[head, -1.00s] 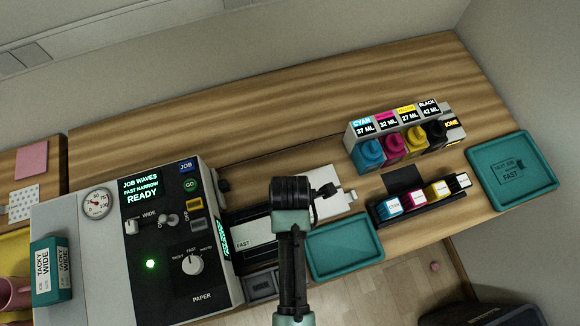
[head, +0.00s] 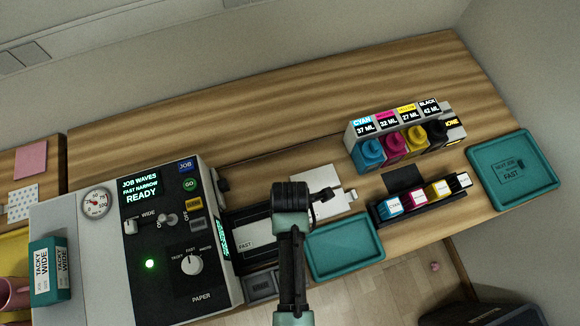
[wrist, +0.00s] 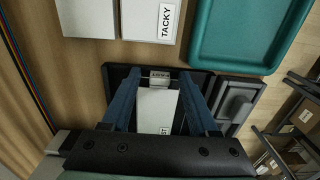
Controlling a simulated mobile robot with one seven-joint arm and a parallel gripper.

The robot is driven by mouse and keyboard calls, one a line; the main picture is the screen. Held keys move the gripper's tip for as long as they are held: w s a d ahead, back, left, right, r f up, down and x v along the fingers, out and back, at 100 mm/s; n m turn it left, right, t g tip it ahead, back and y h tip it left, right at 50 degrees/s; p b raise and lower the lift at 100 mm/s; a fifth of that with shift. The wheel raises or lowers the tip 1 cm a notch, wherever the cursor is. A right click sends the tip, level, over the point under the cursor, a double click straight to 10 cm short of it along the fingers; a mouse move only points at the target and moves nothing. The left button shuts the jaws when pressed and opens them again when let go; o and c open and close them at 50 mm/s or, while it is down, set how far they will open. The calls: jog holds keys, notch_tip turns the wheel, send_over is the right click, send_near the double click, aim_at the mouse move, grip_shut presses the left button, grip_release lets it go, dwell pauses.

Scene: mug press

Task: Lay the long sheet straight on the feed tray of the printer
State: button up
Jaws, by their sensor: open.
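The long white sheet (head: 258,235), with a FAST label at its left end, lies on the dark feed tray (head: 236,217) on the right side of the printer (head: 160,235). In the wrist view the sheet (wrist: 155,103) lies between the two blue fingers of my gripper (wrist: 159,74), roughly lengthwise along the tray (wrist: 112,75). My gripper is open, with the fingers apart on either side of the sheet.
The printer panel reads JOB WAVES, FAST NARROW, READY. White sheets (head: 310,188), one labelled TACKY (wrist: 152,18), lie behind my gripper. An empty teal tray (head: 343,245) is close on the right. Ink bottles (head: 392,148) and a cartridge rack (head: 415,203) stand farther right.

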notch_tip(320, 180, up, 12)
jog(key=w+a+r+m+t, duration=0.1)
jog(key=w+r+m+t, duration=0.7)
jog(key=w+r, duration=1)
jog(key=w+r+m+t, duration=0.35)
jog(key=r+t, duration=0.35)
jog(key=r, duration=0.9)
notch_tip(320, 180, up, 16)
jog(key=s+r+m+t, duration=0.1)
jog(key=m+t, duration=0.4)
jog(key=s+r+m+t, duration=0.2)
jog(key=s+r, duration=0.3)
jog(key=r, duration=0.3)
jog(key=s+d+r+m+t, duration=0.1)
jog(key=s+r+m+t, duration=0.2)
jog(key=s+r+t, duration=0.2)
notch_tip(320, 180, up, 3)
jog(key=shift+s+r+p, duration=0.2)
jog(key=shift+s+p, duration=0.1)
jog(key=shift+s, duration=0.15)
jog(key=shift+f, duration=0.1)
